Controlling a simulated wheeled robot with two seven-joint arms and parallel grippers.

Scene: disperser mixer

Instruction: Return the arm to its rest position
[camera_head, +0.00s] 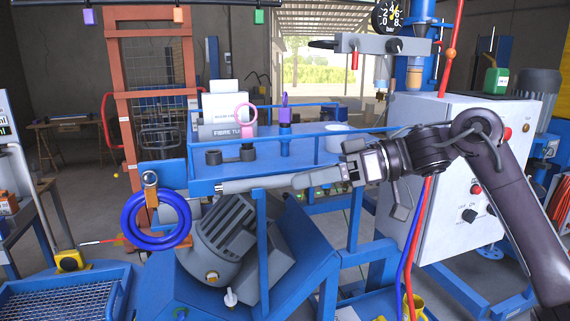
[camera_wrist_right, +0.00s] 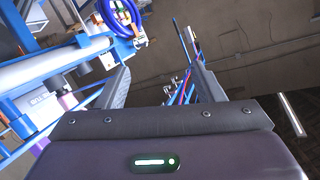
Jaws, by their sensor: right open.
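In the head view my right arm comes in from the right. My right gripper (camera_head: 358,165) is over the blue frame in the middle, in front of the machine's white control cabinet (camera_head: 450,170). In the right wrist view the two fingers of my right gripper (camera_wrist_right: 160,78) stand well apart, and nothing shows between them but background. A pale grey rod (camera_head: 285,184) runs left from near the gripper in the head view. How far it is from the gripper is hard to judge. My left arm and gripper are not in view.
A blue ring (camera_head: 130,222) hangs left of a grey motor (camera_head: 226,240). A blue shelf (camera_head: 205,183) behind the rod carries a pink ring tool (camera_head: 246,117) and a purple tool (camera_head: 285,108). A pressure gauge (camera_head: 387,16) is at the top. Open floor shows behind at left.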

